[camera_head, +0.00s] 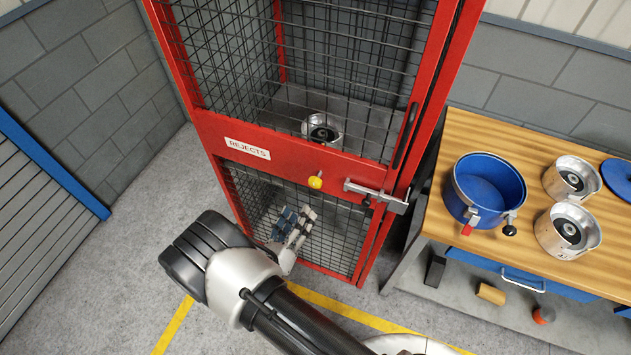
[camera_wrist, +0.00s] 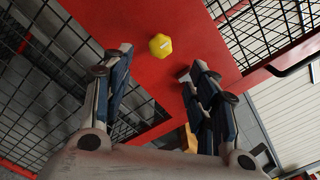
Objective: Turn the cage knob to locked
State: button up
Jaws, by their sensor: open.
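The yellow cage knob (camera_head: 315,182) sits on the red middle rail of the cage (camera_head: 262,152), right of the REJECTS label. In the wrist view the knob (camera_wrist: 160,46) lies ahead, between and beyond my fingertips, with a pale mark on its face. My gripper (camera_head: 298,222) is open and empty, below the knob in the head view and apart from it. The wrist view shows both fingers of my gripper (camera_wrist: 158,72) spread to either side. I cannot tell from the mark whether the knob is at locked.
A metal latch bar (camera_head: 375,194) is right of the knob. A metal part (camera_head: 322,128) lies inside the cage. A wooden bench (camera_head: 470,130) at right holds a blue pot (camera_head: 487,187) and metal parts. Open floor lies left of the cage.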

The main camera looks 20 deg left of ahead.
aim_at(314, 185)
jog(key=w, duration=0.8)
jog(key=w+d, duration=0.1)
jog(key=w, duration=0.3)
jog(key=shift+w, duration=0.25)
jog(key=shift+c, duration=0.5)
jog(key=c, duration=1)
